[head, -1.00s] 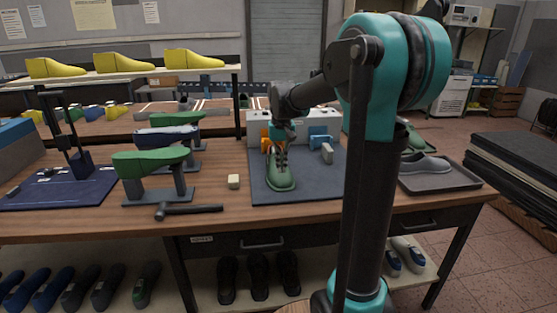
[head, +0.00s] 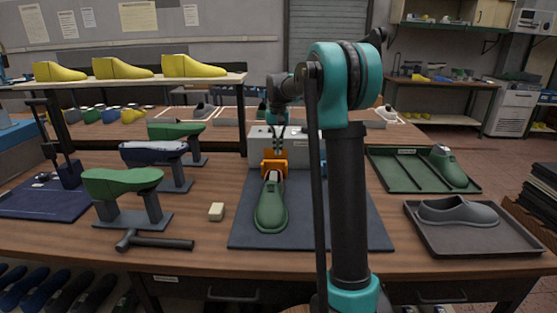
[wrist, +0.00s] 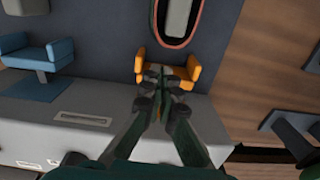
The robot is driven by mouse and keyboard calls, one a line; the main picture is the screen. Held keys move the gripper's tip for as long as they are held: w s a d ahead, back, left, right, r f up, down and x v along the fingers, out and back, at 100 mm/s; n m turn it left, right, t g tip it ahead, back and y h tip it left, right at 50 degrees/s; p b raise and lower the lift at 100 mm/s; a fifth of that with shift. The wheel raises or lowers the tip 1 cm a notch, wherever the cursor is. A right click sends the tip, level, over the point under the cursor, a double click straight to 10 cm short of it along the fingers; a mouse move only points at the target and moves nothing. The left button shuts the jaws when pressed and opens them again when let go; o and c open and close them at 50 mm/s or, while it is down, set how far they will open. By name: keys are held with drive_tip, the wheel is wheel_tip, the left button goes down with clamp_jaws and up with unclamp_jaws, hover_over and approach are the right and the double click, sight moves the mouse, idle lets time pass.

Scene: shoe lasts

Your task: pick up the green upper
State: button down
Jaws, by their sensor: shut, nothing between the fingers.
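A green upper (head: 271,206) sits on the dark mat (head: 345,232) with its toe toward me and its heel end at an orange holder (head: 274,162). In the wrist view, its opening with a reddish rim (wrist: 183,42) shows at the top, cut by the frame edge. My gripper (wrist: 160,76) is shut and empty, with its fingertips over the orange holder in that view, apart from the upper. In the head view my gripper (head: 278,146) is small and partly lost against the grey block behind.
Green and blue forms (head: 122,182) stand on stands at left, with a hammer (head: 150,242) in front. A small pale block (head: 216,211) lies beside the mat. At right are a dark tray with a grey shoe (head: 457,210) and a green tray with another green shoe (head: 446,168).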

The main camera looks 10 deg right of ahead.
sight(278, 172)
wheel_tip(278, 172, down, 10)
drive_tip(key=shift+r, duration=0.25)
drive_tip(key=shift+s, duration=0.1)
drive_tip(key=shift+s+a, duration=0.15)
drive_tip(key=shift+s, duration=0.35)
drive_tip(key=shift+s+a, duration=0.15)
drive_tip(key=shift+s, duration=0.35)
